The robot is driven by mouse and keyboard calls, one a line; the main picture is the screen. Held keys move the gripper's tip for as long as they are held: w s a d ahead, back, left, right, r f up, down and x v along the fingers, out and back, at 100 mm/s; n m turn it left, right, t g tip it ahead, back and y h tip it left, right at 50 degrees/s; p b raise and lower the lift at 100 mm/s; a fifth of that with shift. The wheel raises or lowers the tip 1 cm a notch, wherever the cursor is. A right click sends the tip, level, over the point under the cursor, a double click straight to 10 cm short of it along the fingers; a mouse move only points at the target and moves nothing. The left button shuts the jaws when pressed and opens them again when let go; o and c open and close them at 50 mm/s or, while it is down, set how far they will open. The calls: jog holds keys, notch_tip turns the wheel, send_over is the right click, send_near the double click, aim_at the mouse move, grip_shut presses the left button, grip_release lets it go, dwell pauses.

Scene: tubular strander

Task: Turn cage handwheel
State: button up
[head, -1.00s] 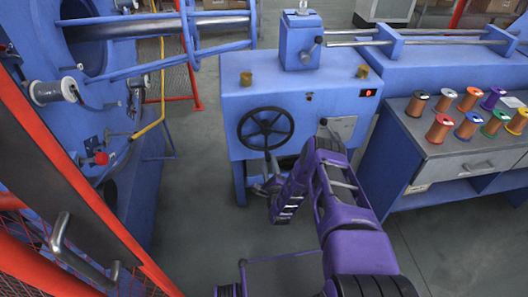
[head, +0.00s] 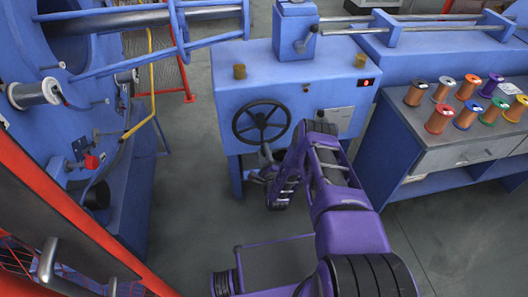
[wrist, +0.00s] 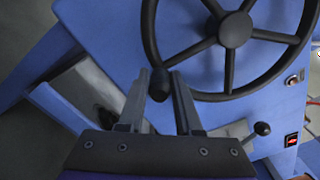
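The black cage handwheel (head: 261,121) has several spokes and sits on the front of a blue machine cabinet. In the wrist view the wheel (wrist: 236,30) fills the upper middle, with a dark handle knob (wrist: 159,86) at its lower left rim. My gripper (wrist: 160,76) is open, with one finger on each side of the knob. Gaps show beside the knob, and I cannot tell whether either finger touches it. In the head view my gripper (head: 267,155) is at the wheel's lower edge, partly hidden by my arm.
A small black-knobbed lever (wrist: 262,129) and a red-lit switch (wrist: 291,140) are right of the wheel. A bench (head: 470,137) with several wire spools stands at right. The blue strander frame (head: 100,60) and an orange-red guard (head: 60,220) stand at left. Open floor lies between.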

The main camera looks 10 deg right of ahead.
grip_shut()
dwell(1.1)
